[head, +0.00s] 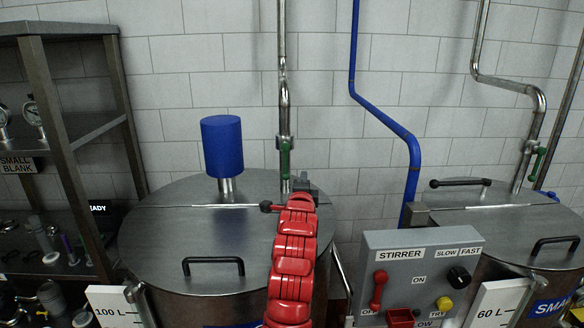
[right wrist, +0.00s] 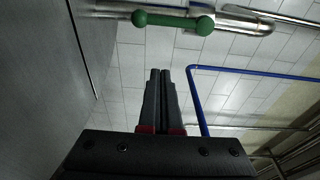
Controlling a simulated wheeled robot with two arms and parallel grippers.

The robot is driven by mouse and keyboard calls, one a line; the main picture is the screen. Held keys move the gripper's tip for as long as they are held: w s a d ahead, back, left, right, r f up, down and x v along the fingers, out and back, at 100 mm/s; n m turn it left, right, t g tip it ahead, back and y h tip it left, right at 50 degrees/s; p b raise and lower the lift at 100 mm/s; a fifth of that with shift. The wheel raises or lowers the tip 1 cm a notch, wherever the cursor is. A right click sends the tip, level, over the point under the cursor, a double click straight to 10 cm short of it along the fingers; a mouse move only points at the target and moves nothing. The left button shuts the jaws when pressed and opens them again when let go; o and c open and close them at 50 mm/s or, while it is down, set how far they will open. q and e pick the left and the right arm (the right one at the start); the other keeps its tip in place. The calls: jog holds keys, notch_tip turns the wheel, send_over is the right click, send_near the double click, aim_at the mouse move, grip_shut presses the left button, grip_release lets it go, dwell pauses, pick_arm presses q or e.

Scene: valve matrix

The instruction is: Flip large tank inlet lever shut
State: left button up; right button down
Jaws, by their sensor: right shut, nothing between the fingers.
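The large tank (head: 150,240) stands left of centre in the head view, with a steel inlet pipe (head: 284,100) coming down to its lid. The inlet lever (head: 285,158) is green and lies along the pipe, just above the lid. My right gripper (head: 306,184) is just below and right of this lever, apart from it, partly hidden behind my red arm. In the right wrist view the green lever (right wrist: 172,20) with round ends crosses the top, in line with the pipe. The fingers (right wrist: 160,78) are shut and empty, pointing towards it. My left gripper is out of view.
A blue cylinder (head: 222,147) stands on the large tank's lid. A blue pipe (head: 385,118) runs down right of the inlet pipe. The stirrer box (head: 420,265) is at front right. The small tank (head: 480,225) has its own green lever (head: 537,163). A shelf (head: 60,90) stands left.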

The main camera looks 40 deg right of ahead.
aim_at(285, 165)
jog(key=p+x, duration=0.3)
jog(key=x, duration=0.5)
jog(key=a, duration=0.1)
jog(key=w+a+p, duration=0.2)
jog(key=shift+a, duration=0.3)
